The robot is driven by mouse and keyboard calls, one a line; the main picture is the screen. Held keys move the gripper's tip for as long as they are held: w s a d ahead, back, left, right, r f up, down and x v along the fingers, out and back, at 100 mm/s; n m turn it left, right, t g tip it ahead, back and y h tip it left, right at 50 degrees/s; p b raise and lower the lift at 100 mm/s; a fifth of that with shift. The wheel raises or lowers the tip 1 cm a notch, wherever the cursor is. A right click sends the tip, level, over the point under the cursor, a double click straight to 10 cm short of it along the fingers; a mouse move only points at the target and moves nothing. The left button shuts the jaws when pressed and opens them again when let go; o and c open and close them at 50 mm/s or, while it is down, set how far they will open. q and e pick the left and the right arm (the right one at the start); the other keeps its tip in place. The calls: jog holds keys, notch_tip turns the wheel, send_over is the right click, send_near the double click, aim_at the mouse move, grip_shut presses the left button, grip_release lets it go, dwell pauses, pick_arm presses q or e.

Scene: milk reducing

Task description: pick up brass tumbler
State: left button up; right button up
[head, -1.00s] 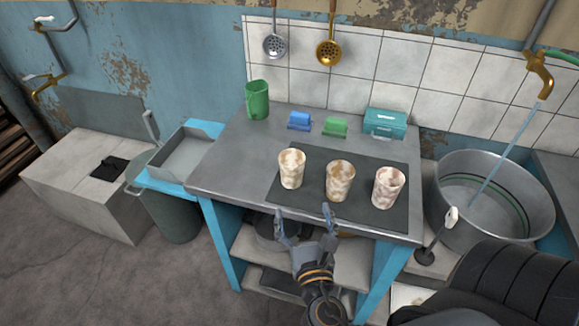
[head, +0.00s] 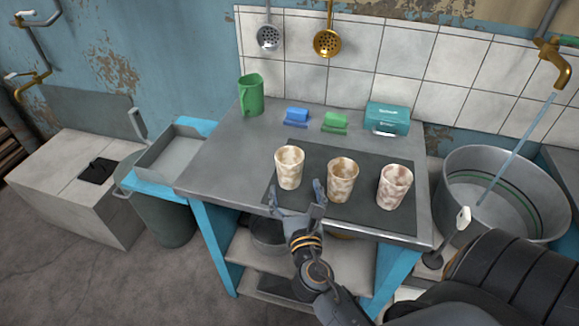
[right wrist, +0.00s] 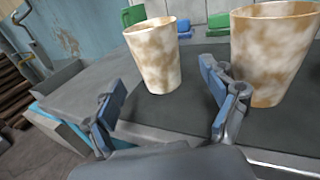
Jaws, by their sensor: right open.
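Three worn, blotchy tumblers stand upright in a row on a dark mat (head: 318,205). The left tumbler (head: 290,167) is cream with yellow-tan patches, the middle tumbler (head: 342,180) is browner, and the right tumbler (head: 394,186) is pinkish. I cannot tell surely which is brass. My right gripper (head: 296,194) is open and empty at the table's front edge, just in front of the left tumbler. In the right wrist view, the left tumbler (right wrist: 156,55) is beyond and between the open fingers (right wrist: 164,92), apart from them. The middle tumbler (right wrist: 268,55) is beyond the right finger. My left gripper is not in view.
A green mug (head: 250,95), a blue block (head: 296,117), a green block (head: 335,122) and a teal box (head: 388,118) stand at the back of the metal table (head: 220,165). A large metal basin (head: 500,160) under running water is at the right. The table's left part is clear.

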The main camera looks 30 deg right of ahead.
aim_at(291, 177)
jog(key=x, duration=0.6)
jog(key=shift+w, duration=0.35)
jog(key=shift+r, duration=0.1)
jog(key=shift+s, duration=0.1)
jog(key=c, duration=1.3)
jog(key=shift+r, duration=0.1)
